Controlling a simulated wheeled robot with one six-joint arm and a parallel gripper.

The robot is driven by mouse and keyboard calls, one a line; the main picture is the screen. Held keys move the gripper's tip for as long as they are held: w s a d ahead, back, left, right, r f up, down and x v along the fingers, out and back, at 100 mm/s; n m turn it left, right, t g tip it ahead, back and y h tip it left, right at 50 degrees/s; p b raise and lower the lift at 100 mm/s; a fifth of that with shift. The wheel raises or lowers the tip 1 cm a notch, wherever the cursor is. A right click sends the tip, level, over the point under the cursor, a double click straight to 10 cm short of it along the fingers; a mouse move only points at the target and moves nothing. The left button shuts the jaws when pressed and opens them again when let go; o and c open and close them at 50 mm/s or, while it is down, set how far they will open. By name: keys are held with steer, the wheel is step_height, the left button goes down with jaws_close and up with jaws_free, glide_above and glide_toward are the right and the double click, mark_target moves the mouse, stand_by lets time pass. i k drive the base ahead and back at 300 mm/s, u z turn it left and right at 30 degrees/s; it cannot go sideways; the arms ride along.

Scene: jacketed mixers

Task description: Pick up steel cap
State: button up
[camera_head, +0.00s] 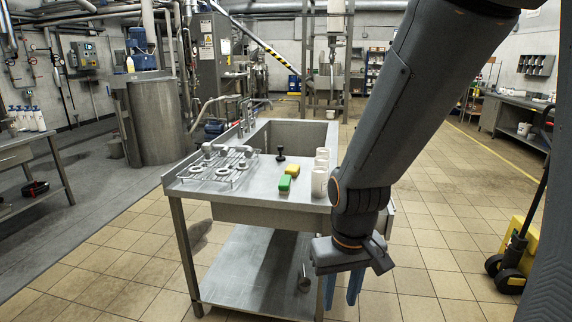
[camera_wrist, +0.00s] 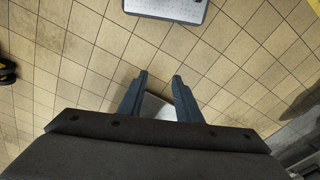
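My gripper (camera_head: 342,290) hangs low in front of the right end of the steel sink table, its blue fingers pointing down. In the wrist view my gripper (camera_wrist: 160,76) is open, with tiled floor showing between the fingertips. A pale patch (camera_wrist: 155,108) shows further back between the fingers; I cannot tell what it is. A small rounded metal piece (camera_head: 304,279) is at the right end of the table's lower shelf. Metal rings and fittings lie on a wire rack (camera_head: 222,168) on the tabletop. I cannot tell which of these is the steel cap.
The sink table (camera_head: 262,190) also holds a green-and-yellow sponge (camera_head: 285,183), another yellow sponge, a black-handled item (camera_head: 281,154) and white mugs (camera_head: 320,180). A grey panel (camera_wrist: 165,9) tops the wrist view. Tiled floor is open.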

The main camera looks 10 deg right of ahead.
mark_target(242, 167)
steer(key=z, duration=0.05)
steer(key=i, duration=1.5)
